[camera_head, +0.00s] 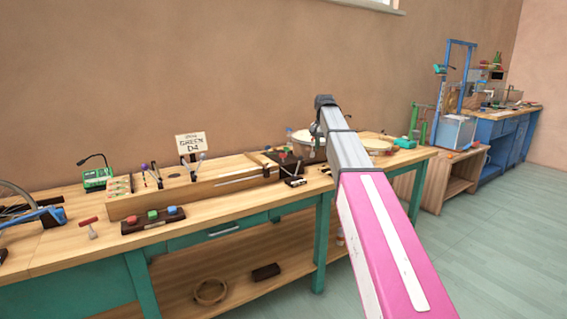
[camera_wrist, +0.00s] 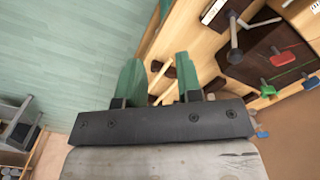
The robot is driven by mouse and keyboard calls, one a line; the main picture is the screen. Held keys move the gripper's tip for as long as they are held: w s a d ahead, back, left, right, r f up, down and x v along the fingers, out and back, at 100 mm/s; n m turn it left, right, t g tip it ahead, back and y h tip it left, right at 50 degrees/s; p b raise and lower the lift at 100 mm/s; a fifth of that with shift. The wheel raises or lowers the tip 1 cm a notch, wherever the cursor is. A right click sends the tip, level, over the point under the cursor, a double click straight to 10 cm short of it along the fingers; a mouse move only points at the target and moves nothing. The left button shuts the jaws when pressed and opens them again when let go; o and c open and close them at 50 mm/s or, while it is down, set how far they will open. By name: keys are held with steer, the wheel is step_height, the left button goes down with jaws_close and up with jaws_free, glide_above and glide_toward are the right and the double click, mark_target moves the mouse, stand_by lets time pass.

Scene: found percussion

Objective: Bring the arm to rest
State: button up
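My pink and grey arm (camera_head: 380,235) reaches up from the lower right over the right part of the workbench in the head view. My gripper (camera_wrist: 157,62) shows in the wrist view as two green fingers with a clear gap between them. It is open and nothing is held between the fingers. Beyond the fingers lie the wooden bench top and pale sticks with dark ends, apart from the fingers as far as I can tell. In the head view the fingers are mostly hidden behind the arm's end.
The wooden workbench (camera_head: 60,253) carries a block with red, green and blue knobs (camera_head: 153,220), a red-headed mallet (camera_head: 88,228), a green device (camera_head: 97,177) and a sign (camera_head: 191,144). A blue bench (camera_head: 508,127) stands at the far right. Floor (camera_head: 500,215) is clear at right.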

steer(key=s+d+f+n, duration=0.1)
steer(key=s+f+n, duration=0.1)
steer(key=s+f, duration=1.4)
steer(key=s+d+f+n, duration=0.1)
steer(key=s+f+n, duration=0.1)
steer(key=s+f, duration=1.5)
step_height(320, 180, down, 7)
steer(key=shift+d+f, duration=0.15)
steer(key=shift+d, duration=0.2)
steer(key=shift+w+d, duration=0.1)
